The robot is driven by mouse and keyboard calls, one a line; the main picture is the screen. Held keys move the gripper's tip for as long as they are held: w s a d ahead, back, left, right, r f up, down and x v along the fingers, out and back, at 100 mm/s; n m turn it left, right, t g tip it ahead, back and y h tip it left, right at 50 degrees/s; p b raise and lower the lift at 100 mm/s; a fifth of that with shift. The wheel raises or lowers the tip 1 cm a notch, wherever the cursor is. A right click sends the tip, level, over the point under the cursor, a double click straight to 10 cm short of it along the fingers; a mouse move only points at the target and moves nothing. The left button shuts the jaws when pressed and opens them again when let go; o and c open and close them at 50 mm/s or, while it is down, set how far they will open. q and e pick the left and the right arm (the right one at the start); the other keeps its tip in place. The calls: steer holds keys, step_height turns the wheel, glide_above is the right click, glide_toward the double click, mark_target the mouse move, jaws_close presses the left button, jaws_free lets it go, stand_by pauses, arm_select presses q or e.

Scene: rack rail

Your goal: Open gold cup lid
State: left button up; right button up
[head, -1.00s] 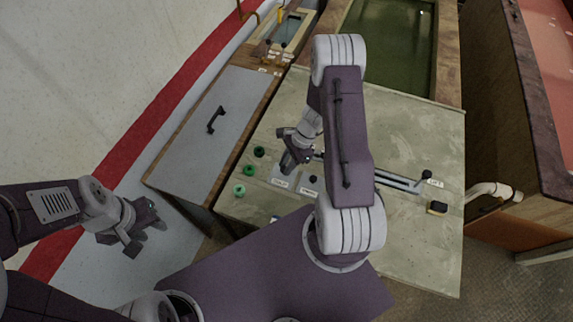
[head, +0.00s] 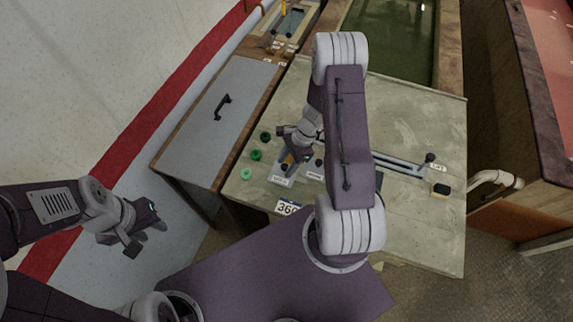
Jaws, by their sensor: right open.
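I cannot make out a gold cup or its lid for certain; a small yellowish patch shows beside my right gripper (head: 297,160), too small to identify. That gripper is open, above the left part of the pale worktop (head: 420,115), close to two small dark knobs with white labels (head: 281,181). My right arm hides the middle of the worktop. My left gripper (head: 148,232) is open and empty over the floor at the left, away from the worktop.
Several green round pieces (head: 256,155) lie left of the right gripper. A slotted rail (head: 400,166) ends at a dark knob (head: 430,158) on the right, near a black-and-yellow block (head: 441,190). A grey panel with a black handle (head: 222,107) is at left. A "360" plate (head: 288,207) is at the front.

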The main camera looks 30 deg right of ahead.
steer(key=shift+s+a+r, duration=0.2)
steer(key=shift+a, duration=0.25)
steer(key=shift+r, duration=0.35)
arm_select(q)
steer(key=shift+s+a+f+b, duration=0.25)
steer(key=shift+a+f+b, duration=0.25)
steer(key=shift+f+b, duration=0.05)
arm_select(e)
steer(key=v, duration=0.8)
steer(key=shift+r, duration=0.15)
arm_select(q)
steer(key=shift+d, duration=0.1)
arm_select(e)
steer(key=shift+w+d, duration=0.1)
steer(key=shift+d, duration=0.15)
